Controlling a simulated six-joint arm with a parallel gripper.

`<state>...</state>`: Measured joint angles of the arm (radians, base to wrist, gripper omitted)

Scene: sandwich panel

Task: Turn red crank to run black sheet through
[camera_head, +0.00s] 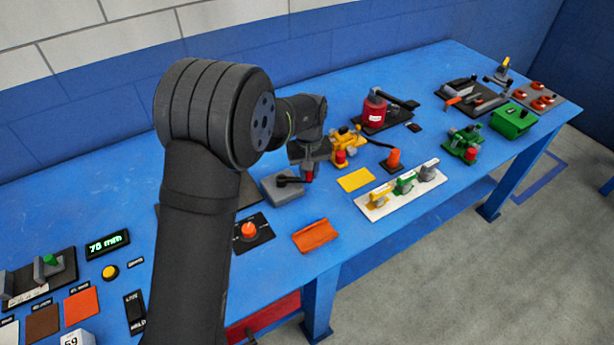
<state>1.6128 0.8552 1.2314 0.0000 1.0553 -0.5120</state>
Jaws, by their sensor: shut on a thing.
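My gripper (306,160) is over the middle of the blue bench, pointing down. It is shut on the red crank knob (309,174), of which only a small part shows below the jaws. The knob is at the right end of a black crank arm (288,180) on top of a low grey box (283,193). A flat dark sheet (247,188) shows just left of the grey box. Most of it is hidden behind my arm, so I cannot tell whether it reaches into the box.
A yellow device (346,144) stands close right of my gripper, with a red canister (374,110) behind. Bare blue bench (285,235) shows between the front items.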

